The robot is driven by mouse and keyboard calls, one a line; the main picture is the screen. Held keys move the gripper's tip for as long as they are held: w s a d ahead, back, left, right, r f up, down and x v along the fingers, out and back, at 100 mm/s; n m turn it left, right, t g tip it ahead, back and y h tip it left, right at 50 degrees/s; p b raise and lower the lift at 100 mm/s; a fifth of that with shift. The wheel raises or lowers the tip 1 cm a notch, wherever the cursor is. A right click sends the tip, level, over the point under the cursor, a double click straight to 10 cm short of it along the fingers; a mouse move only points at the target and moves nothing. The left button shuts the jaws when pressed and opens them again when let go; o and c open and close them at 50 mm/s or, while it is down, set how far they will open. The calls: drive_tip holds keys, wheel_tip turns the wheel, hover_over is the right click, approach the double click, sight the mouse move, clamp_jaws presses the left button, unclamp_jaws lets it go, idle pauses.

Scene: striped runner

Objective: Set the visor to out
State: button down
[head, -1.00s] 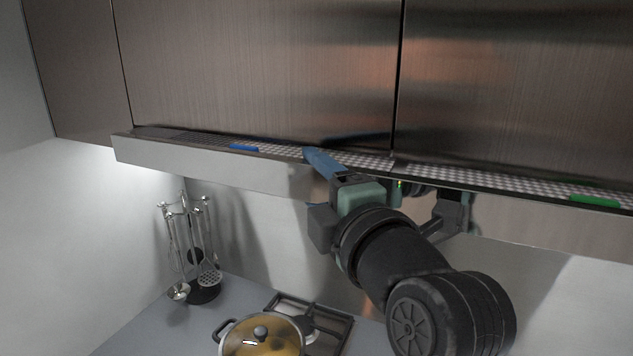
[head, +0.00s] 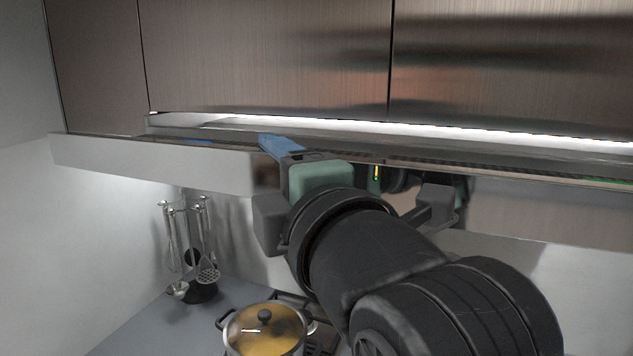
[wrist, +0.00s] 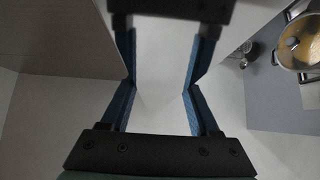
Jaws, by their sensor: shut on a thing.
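The visor (head: 150,165) is the long metal front strip under the wall cabinets. It stands out in front of the cabinet doors, with a bright gap behind it. My gripper (head: 276,146) is at the visor's upper edge, with a blue finger showing over the rim. In the wrist view my gripper (wrist: 160,88) has its two blue fingers apart, with the pale, shiny visor in front of them and the gripper mirrored in it. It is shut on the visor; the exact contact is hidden.
Cabinet doors (head: 265,55) are above and behind the visor. Below are a pot with a glass lid (head: 265,330) on the hob and a utensil stand (head: 203,290) on the counter. A side wall (head: 90,240) is at the left.

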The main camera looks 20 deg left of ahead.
drive_tip(key=shift+s+a+f, duration=0.1)
drive_tip(key=shift+a+f, duration=0.05)
drive_tip(key=shift+f, duration=0.05)
drive_tip(key=c, duration=0.5)
unclamp_jaws()
drive_tip(key=o, duration=0.4)
drive_tip(key=shift+s+r, duration=0.15)
drive_tip(key=shift+s, duration=0.1)
drive_tip(key=shift+w, duration=0.1)
drive_tip(key=b+v, duration=0.4)
drive_tip(key=v, duration=0.9)
drive_tip(key=shift+b, duration=0.35)
drive_tip(key=shift+w+r, duration=0.1)
